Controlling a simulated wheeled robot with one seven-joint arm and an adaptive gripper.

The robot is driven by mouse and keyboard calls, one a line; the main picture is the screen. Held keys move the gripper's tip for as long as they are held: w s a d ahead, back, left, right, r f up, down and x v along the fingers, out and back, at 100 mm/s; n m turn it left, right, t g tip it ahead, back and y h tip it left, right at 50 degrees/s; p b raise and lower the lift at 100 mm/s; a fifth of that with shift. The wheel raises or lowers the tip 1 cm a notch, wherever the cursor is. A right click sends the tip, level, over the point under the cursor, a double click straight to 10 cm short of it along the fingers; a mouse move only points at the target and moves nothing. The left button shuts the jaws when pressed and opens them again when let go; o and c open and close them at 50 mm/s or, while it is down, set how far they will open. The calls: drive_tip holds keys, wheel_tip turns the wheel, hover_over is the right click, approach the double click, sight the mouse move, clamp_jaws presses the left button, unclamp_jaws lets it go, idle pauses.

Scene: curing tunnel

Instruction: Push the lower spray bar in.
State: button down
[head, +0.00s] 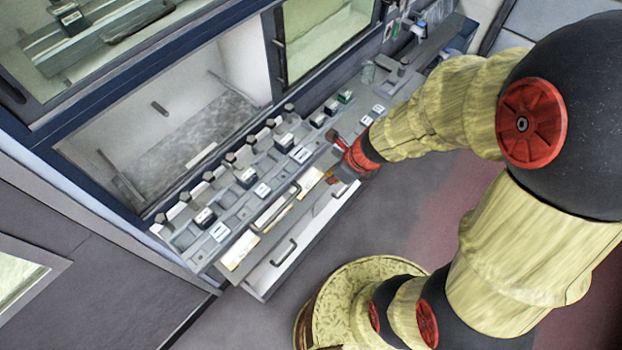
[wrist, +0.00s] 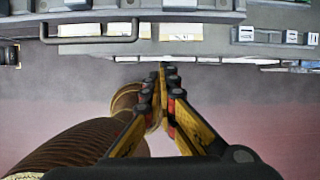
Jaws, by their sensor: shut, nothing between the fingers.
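The lower spray bar appears to be the long bar with a white front and a dark handle (head: 284,253), below the machine's control ledge in the head view. Its front stands out past the ledge at the lower left end. A second dark handle (head: 275,210) sits above it on a pale labelled strip, and this handle also shows in the wrist view (wrist: 88,39). My gripper (head: 331,177) is at the right end of these bars, close to the ledge. In the wrist view my gripper (wrist: 161,72) has its fingertips together with nothing between them. I cannot tell whether it touches the bar.
The ledge (head: 225,205) carries several dark knobs and small labelled blocks. An open chamber (head: 180,100) lies behind it, with a glazed window (head: 325,40) to its right. Grey floor (head: 330,235) is free in front of the bars.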

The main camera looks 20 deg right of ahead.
drive_tip(key=w+a+f+b, duration=0.4)
drive_tip(key=w+f, duration=0.2)
drive_tip(key=f, duration=0.3)
drive_tip(key=shift+w+a+m, duration=0.15)
drive_tip(key=shift+w+m, duration=0.1)
drive_tip(key=shift+m, duration=0.05)
drive_tip(key=shift+w+a+f, duration=0.1)
